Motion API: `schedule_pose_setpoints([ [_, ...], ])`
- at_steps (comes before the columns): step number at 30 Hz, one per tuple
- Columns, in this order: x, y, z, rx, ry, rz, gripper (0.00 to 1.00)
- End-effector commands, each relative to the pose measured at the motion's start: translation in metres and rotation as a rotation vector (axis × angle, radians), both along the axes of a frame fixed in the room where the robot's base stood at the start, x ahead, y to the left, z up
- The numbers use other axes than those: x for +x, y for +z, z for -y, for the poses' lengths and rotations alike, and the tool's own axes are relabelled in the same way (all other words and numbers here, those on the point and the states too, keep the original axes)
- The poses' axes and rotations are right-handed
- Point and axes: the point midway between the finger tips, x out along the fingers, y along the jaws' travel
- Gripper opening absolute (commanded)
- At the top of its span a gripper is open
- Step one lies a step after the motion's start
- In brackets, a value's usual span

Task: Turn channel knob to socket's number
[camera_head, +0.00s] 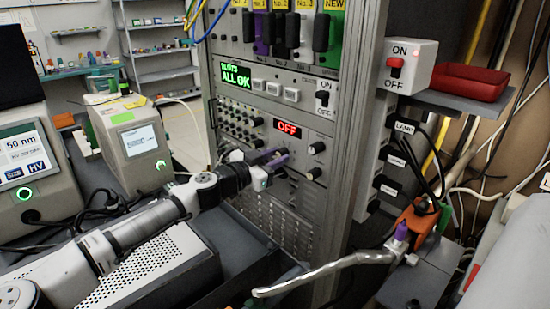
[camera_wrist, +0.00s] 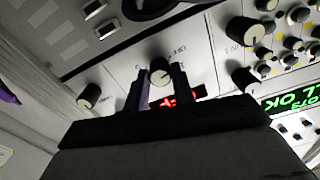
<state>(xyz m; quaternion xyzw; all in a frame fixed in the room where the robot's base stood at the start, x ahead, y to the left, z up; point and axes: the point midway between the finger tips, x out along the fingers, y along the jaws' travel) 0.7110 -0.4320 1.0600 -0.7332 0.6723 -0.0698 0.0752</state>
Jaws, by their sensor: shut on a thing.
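My gripper (camera_head: 277,158) reaches the rack's front panel under the red OFF display (camera_head: 288,127). In the wrist view my gripper (camera_wrist: 160,82) has its purple fingers on both sides of a small silver-faced black knob (camera_wrist: 160,70) and is shut on it. The knob shows a pointer line; its scale marks are too small and partly hidden to read. The red display (camera_wrist: 182,99) is partly covered by a finger. In the head view the fingertips hide this knob. The sockets along the top carry yellow number labels (camera_head: 282,4); a purple plug (camera_head: 262,32) sits among black ones.
Two other knobs (camera_head: 316,148) (camera_head: 313,173) stand right of my gripper, and many small knobs (camera_head: 240,125) to its left. A green ALL OK screen (camera_head: 236,77) is above.

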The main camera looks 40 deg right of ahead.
Motion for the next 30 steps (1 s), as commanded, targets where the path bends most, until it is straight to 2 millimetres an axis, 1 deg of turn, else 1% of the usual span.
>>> schedule_pose_setpoints([
  [30, 0.0008, -0.0023, 0.0, 0.075, 0.0, 0.939, 0.02],
])
